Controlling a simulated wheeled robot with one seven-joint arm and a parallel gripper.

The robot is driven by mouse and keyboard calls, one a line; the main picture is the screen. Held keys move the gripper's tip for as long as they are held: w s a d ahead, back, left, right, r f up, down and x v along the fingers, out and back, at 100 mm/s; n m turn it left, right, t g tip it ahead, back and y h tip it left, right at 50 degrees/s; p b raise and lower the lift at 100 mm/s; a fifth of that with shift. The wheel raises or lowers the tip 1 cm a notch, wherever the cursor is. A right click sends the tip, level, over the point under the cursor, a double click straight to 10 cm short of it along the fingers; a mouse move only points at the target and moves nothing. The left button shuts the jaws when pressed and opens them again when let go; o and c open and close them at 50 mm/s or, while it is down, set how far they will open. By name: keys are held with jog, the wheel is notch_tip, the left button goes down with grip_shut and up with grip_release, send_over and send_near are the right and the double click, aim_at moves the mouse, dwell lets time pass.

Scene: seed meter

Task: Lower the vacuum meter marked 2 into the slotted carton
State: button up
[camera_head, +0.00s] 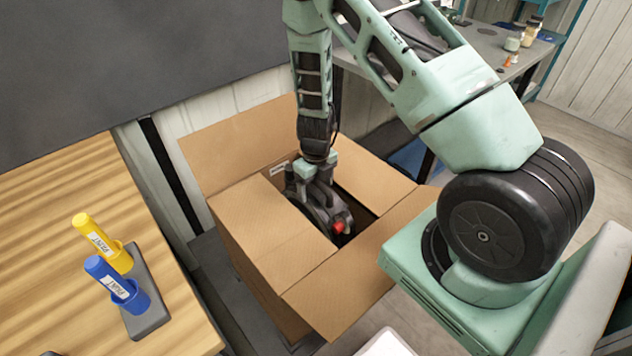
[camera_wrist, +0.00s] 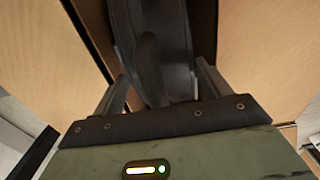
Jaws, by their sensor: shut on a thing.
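The carton (camera_head: 268,226) stands open, its flaps folded outward and inward around a dark opening. My gripper (camera_head: 318,180) points down into the opening. It is shut on the vacuum meter (camera_head: 328,211), a dark grey body with a red knob at its near end. The meter sits in the opening between the flaps, partly below their level. In the wrist view the two fingers (camera_wrist: 158,92) are on either side of the dark meter (camera_wrist: 150,45). The number on the meter and the slots inside the carton cannot be made out.
A wooden table (camera_head: 60,240) at the left holds a stand (camera_head: 150,300) with a yellow marker (camera_head: 97,238) and a blue marker (camera_head: 112,280). A grey bench (camera_head: 490,45) with small jars is at the back right. Carton flaps lie close around my gripper.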

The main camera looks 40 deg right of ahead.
jog(key=shift+f+b, duration=2.3)
jog(key=shift+f, duration=1.55)
jog(key=shift+f+b, duration=0.3)
jog(key=shift+f, duration=0.3)
jog(key=o, duration=2.1)
notch_tip(320, 180, up, 12)
jog(key=p, duration=1.1)
